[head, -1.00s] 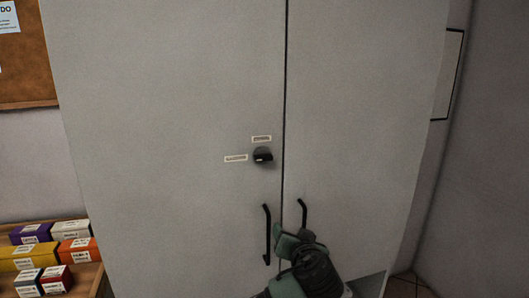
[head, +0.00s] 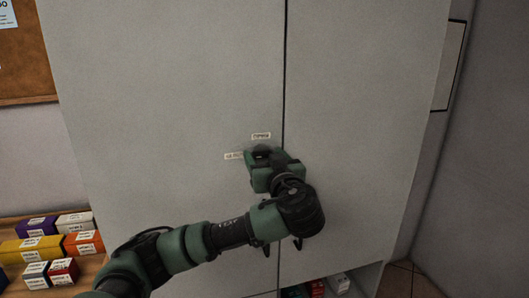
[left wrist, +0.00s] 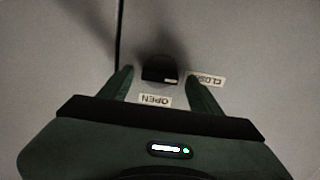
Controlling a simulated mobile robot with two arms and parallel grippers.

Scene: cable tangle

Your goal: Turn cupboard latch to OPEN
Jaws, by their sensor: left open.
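The cupboard latch (left wrist: 160,68) is a small dark knob with a white mark on its edge, on the pale cupboard door (head: 150,120). In the left wrist view, the OPEN label (left wrist: 155,101) is beside it towards my gripper and the CLOSED label (left wrist: 207,81) is at its right. In the head view, my gripper largely hides the latch; the OPEN label (head: 261,135) shows above and the CLOSED label (head: 233,156) at left, partly covered. My left gripper (left wrist: 160,75) is open, its fingers on either side of the latch; contact cannot be told. My right gripper is out of view.
My left arm hides most of the two black door handles below the latch. A shelf with several coloured boxes (head: 40,247) stands at the left. An open compartment with small items (head: 338,284) is at the cupboard's lower right.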

